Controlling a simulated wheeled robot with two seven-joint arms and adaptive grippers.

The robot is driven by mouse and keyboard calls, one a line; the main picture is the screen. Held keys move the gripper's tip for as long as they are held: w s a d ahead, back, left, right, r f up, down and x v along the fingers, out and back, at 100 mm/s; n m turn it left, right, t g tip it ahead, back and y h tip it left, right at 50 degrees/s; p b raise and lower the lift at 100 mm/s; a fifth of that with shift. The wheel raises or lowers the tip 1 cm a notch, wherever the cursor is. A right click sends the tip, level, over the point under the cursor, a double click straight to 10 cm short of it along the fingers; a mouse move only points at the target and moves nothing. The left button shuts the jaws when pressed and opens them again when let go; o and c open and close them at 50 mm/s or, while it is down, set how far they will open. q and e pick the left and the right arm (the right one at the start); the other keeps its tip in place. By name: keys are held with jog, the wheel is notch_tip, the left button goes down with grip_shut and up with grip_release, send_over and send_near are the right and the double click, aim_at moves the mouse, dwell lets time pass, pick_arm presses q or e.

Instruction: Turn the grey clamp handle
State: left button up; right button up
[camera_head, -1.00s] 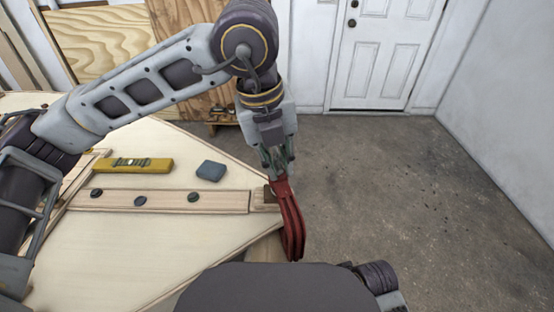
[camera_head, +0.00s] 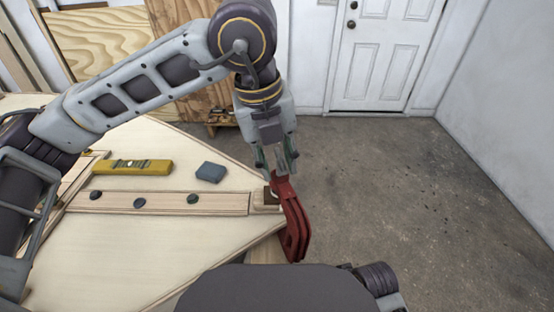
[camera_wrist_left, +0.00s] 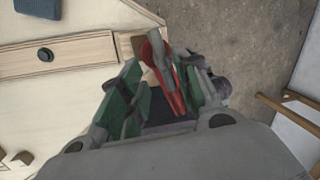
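The red clamp (camera_head: 293,224) hangs at the right corner of the plywood panel (camera_head: 130,252), its lower part sticking out past the edge. A grey piece at its top, seemingly the handle (camera_head: 282,161), shows by my left fingertips. My left gripper (camera_head: 277,165) points down just above the clamp. In the left wrist view, the red clamp (camera_wrist_left: 166,78) shows between the spread green-padded fingers of my left gripper (camera_wrist_left: 160,92). The fingers look open; I cannot tell whether one touches the handle. My right gripper is not in view.
A wooden strip (camera_head: 165,202) with several dark knobs runs along the panel to the clamp. A yellow level (camera_head: 133,167) and a blue-grey block (camera_head: 210,172) lie on the panel. Bare concrete floor (camera_head: 400,190) lies to the right, with a white door (camera_head: 385,50) behind.

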pick_arm(q)
notch_tip(320, 180, up, 11)
jog(key=s+a, duration=0.1)
jog(key=shift+a, duration=0.35)
jog(key=shift+s, duration=0.1)
